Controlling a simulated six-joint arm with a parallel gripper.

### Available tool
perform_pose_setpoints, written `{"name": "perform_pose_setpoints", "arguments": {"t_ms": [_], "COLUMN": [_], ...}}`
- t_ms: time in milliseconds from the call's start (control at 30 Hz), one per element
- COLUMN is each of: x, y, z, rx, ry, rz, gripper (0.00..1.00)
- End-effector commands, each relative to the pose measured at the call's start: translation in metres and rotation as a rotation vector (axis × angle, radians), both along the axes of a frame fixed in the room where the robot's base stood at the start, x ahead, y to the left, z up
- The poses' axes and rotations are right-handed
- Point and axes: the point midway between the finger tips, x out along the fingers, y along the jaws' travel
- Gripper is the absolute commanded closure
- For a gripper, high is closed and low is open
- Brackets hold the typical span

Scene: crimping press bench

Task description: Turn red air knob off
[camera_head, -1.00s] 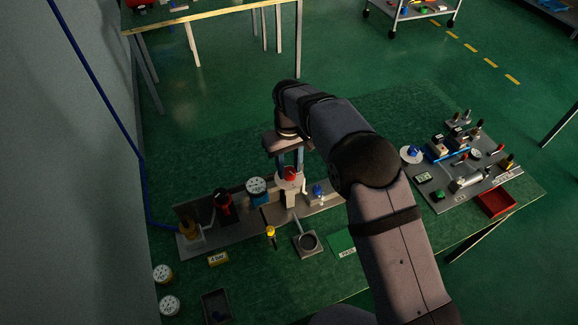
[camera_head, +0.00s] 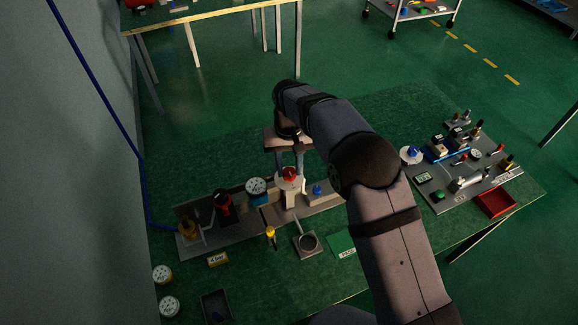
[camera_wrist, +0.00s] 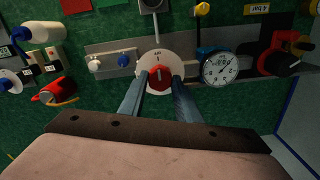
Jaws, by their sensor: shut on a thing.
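The red air knob (camera_wrist: 159,78) sits on a white round plate (camera_wrist: 172,61) marked AIR in the wrist view. The knob carries a pale line running roughly up and down in that picture. My gripper (camera_wrist: 160,83) has one finger on each side of the knob and is shut on it. In the head view the red knob (camera_head: 289,174) and its white plate show below my gripper (camera_head: 289,168), at the middle of the grey rail. The exact contact of the fingertips is partly hidden.
A pressure gauge (camera_wrist: 220,68) and a black-and-red knob (camera_wrist: 281,63) stand right of my fingers in the wrist view. A blue knob (camera_wrist: 123,60) is to the left. A fixture board (camera_head: 440,180) lies farther right.

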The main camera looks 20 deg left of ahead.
Motion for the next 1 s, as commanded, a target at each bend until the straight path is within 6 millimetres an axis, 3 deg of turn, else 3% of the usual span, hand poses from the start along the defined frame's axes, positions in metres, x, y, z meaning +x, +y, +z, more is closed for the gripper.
{"name": "perform_pose_setpoints", "arguments": {"t_ms": [67,100,167,200,567,1000], "x": [0.000,0.000,0.000,0.000,0.001,0.001], "y": [0.000,0.000,0.000,0.000,0.001,0.001], "z": [0.001,0.001,0.001,0.001,0.003,0.055], "rx": [0.001,0.001,0.001,0.001,0.002,0.004], "ry": [0.000,0.000,0.000,0.000,-0.002,-0.003], "rz": [-0.003,-0.003,-0.003,-0.002,0.000,-0.001], "gripper": [0.92,0.68,0.53,0.51,0.51,0.51]}}
